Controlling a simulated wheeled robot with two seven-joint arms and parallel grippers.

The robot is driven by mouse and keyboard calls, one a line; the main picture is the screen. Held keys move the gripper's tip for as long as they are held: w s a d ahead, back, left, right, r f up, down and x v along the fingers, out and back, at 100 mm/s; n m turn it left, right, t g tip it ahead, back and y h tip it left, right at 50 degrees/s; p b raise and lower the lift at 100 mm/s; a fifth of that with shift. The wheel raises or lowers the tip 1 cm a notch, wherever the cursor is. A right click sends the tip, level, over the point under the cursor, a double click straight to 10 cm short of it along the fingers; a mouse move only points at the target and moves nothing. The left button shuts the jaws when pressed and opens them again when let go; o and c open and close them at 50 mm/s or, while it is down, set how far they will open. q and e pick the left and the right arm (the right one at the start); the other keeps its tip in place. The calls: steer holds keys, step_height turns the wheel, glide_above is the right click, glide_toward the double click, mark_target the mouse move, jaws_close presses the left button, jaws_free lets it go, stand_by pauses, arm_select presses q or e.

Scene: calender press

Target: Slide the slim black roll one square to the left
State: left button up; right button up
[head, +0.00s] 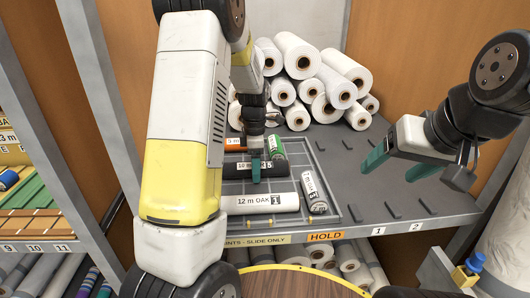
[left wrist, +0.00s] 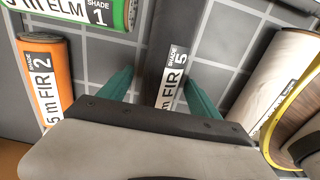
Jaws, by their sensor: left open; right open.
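The slim black roll (head: 236,170) lies lengthwise left to right in the dark gridded tray (head: 345,208), in the middle rows. In the left wrist view the black roll (left wrist: 180,28) has a white label reading FIR, shade 5. My left gripper (head: 256,171) points down over the roll. In the left wrist view its teal fingers (left wrist: 163,95) are open, one on each side of the labelled end. Whether they touch the roll I cannot tell. My right gripper (head: 396,164) is open and empty, off to the right above the shelf.
An orange roll (head: 234,143) and a green roll (head: 277,148) lie behind the black one. White rolls (head: 297,55) are stacked behind the tray.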

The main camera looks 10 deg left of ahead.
mark_target(230, 164)
arm_select(q)
steer(key=shift+f, duration=0.1)
steer(key=c, duration=1.6)
steer(key=shift+o, duration=0.2)
steer(key=shift+s+a, duration=0.35)
steer(key=shift+a, duration=0.95)
steer(key=shift+s+a, duration=0.4)
steer(key=shift+a, duration=0.85)
steer(key=shift+s+a, duration=0.35)
steer(key=shift+a, duration=0.95)
steer(key=o, duration=1.6)
steer(key=shift+c, duration=0.2)
steer(key=shift+r, duration=0.2)
step_height(230, 164, up, 8)
steer(key=shift+f, duration=0.15)
